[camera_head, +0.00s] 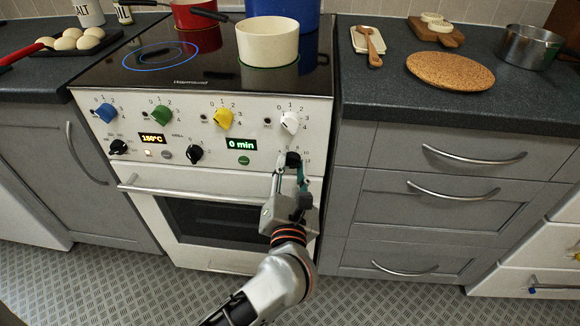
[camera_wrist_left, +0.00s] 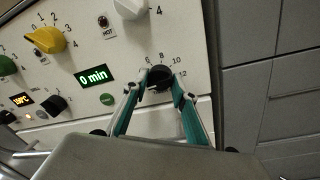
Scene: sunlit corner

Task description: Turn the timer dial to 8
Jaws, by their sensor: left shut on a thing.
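The timer dial (camera_wrist_left: 158,77) is a black knob on the right of the stove's white front panel, with the numbers 6, 8, 10 and 12 showing around it in the left wrist view. It also shows in the head view (camera_head: 293,158). My left gripper (camera_wrist_left: 162,88) is shut on the timer dial, one finger on each side; it also shows in the head view (camera_head: 291,169). The green display (camera_head: 241,145) reads 0 min. The dial's pointer is too small to read, and the numbers below it are hidden. My right gripper is not in view.
A white knob (camera_head: 291,122) sits just above the dial, and a green button (camera_head: 244,160) is to its left. The oven door handle (camera_head: 190,191) runs below. A cream pot (camera_head: 267,43) stands on the hob. Grey drawers (camera_head: 440,154) are to the right.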

